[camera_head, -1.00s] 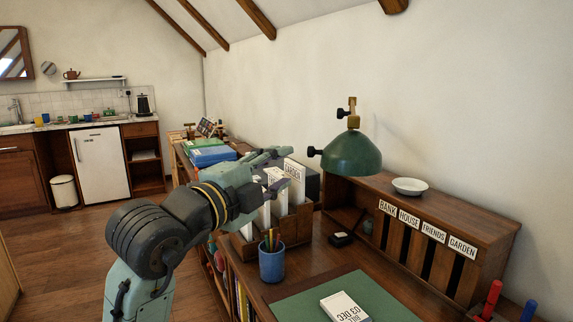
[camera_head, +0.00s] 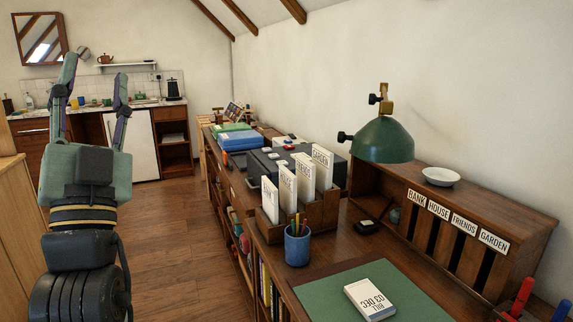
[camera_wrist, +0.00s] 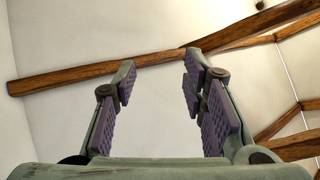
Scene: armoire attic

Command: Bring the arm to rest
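My gripper (camera_head: 94,95) is raised at the left of the head view, its fingers pointing up and spread apart with nothing between them. It is over the floor, left of the desk and apart from everything on it. In the wrist view my gripper (camera_wrist: 158,85) is also open and empty, facing the sloped ceiling and its wooden beams (camera_wrist: 95,75).
The desk (camera_head: 345,245) at the right bears a card holder (camera_head: 322,215), a blue pencil cup (camera_head: 297,247), a green lamp (camera_head: 382,141) and a slotted letter rack (camera_head: 440,240). A wooden cabinet (camera_head: 20,235) stands close at the left. The floor (camera_head: 180,235) between is clear.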

